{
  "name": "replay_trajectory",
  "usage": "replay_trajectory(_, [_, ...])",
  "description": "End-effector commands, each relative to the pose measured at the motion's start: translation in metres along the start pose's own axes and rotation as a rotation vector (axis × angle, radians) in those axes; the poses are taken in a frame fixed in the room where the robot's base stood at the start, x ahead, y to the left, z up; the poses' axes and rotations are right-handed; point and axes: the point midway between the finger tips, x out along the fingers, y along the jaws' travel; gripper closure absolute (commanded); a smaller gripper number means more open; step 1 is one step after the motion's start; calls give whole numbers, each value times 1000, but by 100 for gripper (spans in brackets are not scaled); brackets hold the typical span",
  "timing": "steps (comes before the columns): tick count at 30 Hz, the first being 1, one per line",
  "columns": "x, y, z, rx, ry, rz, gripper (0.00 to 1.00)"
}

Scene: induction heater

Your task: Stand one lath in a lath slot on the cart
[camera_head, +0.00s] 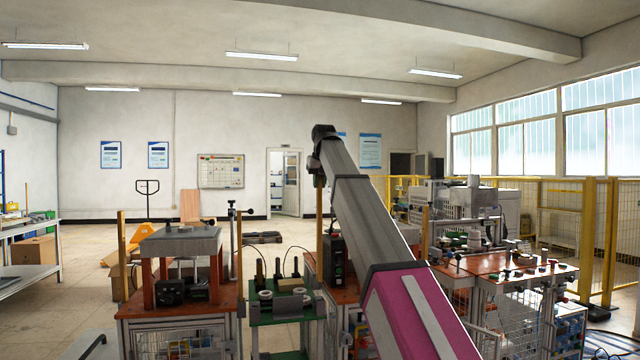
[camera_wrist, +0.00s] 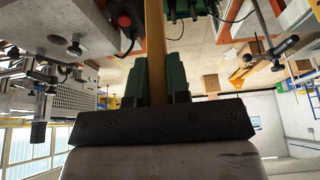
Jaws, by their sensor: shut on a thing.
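My gripper (camera_head: 319,180) is at the far end of my raised arm, left of the picture's middle in the head view. In the wrist view its green fingers (camera_wrist: 155,78) are shut on a wooden lath (camera_wrist: 154,45), one finger on each side. In the head view the held lath (camera_head: 319,205) hangs upright below the fingers. Its lower end is hard to make out behind the equipment. A small green cart (camera_head: 272,318) stands below and left of it, with dark upright parts and pale rings on top. I cannot make out the lath slots.
An orange-topped bench with a press (camera_head: 180,245) stands on the left. A control box (camera_head: 334,262) is close beside the held lath. An orange-topped workstation (camera_head: 510,266) and yellow fencing (camera_head: 590,240) are on the right. Open floor shows behind the left bench.

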Motion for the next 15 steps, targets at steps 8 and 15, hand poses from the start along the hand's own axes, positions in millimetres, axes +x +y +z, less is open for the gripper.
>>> replay_trajectory(8, [5,0,2,0,-1,0,100])
replay_trajectory(15, [20,0,9,0,-1,0,100])
